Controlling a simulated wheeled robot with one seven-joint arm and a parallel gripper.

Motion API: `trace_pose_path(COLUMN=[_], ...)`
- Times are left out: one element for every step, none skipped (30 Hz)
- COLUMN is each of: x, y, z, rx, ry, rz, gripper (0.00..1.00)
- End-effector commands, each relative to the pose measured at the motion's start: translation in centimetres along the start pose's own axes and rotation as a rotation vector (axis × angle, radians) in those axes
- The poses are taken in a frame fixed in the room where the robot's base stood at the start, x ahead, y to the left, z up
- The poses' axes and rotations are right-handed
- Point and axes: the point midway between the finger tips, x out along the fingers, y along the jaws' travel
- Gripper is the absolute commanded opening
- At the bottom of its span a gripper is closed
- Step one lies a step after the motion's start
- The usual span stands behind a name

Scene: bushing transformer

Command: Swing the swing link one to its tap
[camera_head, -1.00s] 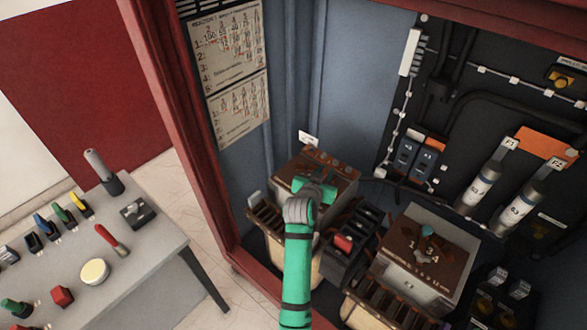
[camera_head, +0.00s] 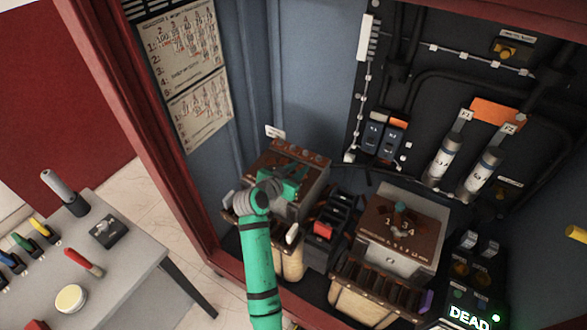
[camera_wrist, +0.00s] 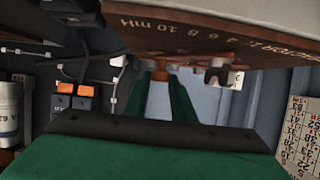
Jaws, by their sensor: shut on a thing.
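The left reactor box (camera_head: 318,180) has a brown top with small terminals along its far edge. My gripper (camera_head: 287,176) is low over this top, reaching in from the front left. In the wrist view, its two green fingers (camera_wrist: 160,92) are closed around a small orange-brown piece (camera_wrist: 158,78), which appears to be swing link one's grip. The fingers and wrist hide most of the link in the head view. The lettered brown plate (camera_wrist: 200,35) reads upside down, with tap numbers and "10 mH". A dark terminal (camera_wrist: 218,76) hangs from its edge. I cannot tell which tap the link points at.
A second reactor box (camera_head: 385,262) with a central knob stands to the right. A dark block with a red part (camera_head: 323,230) sits between the boxes. The cabinet's red post (camera_head: 165,150) is left of my arm. A grey tool table (camera_head: 125,262) stands outside.

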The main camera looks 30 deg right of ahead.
Motion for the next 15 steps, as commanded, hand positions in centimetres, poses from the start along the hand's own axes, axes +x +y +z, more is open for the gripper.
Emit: trace_pose_path(x=[-0.04,-0.04,-0.05,-0.05,-0.05,-0.05,-0.06,-0.06,-0.06,-0.06,-0.06,-0.06,-0.06,-0.06,-0.06], y=[-0.07,-0.08,-0.08,-0.08,-0.09,-0.09,-0.09,-0.1,-0.1,-0.1,-0.1,-0.09,-0.09,-0.09,-0.1], z=[0.11,0.11,0.12,0.13,0.13,0.14,0.14,0.14,0.15,0.15,0.14,0.13,0.12,0.12,0.11], rx=[-0.001,-0.001,-0.001,-0.001,-0.001,-0.001,-0.001,-0.002,-0.002,-0.002,-0.002,-0.002,-0.002,-0.002,-0.002], ry=[-0.002,-0.002,-0.002,-0.002,-0.002,-0.002,-0.002,-0.002,-0.002,-0.002,-0.002,-0.002,-0.002,-0.002,-0.002], rz=[-0.001,-0.001,-0.001,-0.001,-0.001,-0.002,-0.002,-0.002,-0.002,-0.002,-0.002,-0.002,-0.002,-0.002,-0.002], gripper=[0.0,0.0,0.0,0.0,0.0,0.0,0.0,0.27,0.37,0.42,0.42,0.42,0.42,0.42,0.42])
